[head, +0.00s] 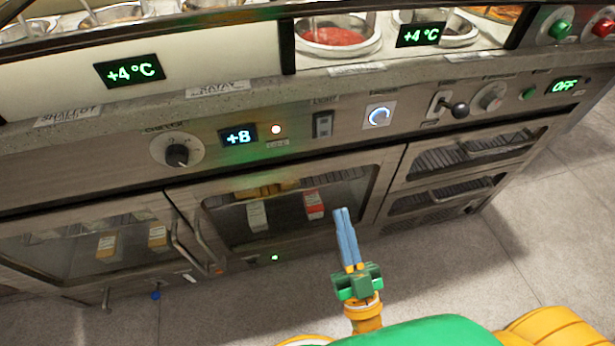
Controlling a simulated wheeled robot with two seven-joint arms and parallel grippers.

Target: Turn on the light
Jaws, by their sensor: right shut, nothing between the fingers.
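A dark rocker switch (322,125) sits on the steel control panel, under a small label that seems to read LIGHT. I cannot tell which way the rocker is tipped. My right gripper (343,211) has its blue fingers together, with nothing between them. It points up toward the panel, below and slightly right of the switch in the picture, and apart from it. My left gripper is not in view.
Glass cabinet doors (290,209) with protruding handles (184,246) lie below. Floor in front is clear.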

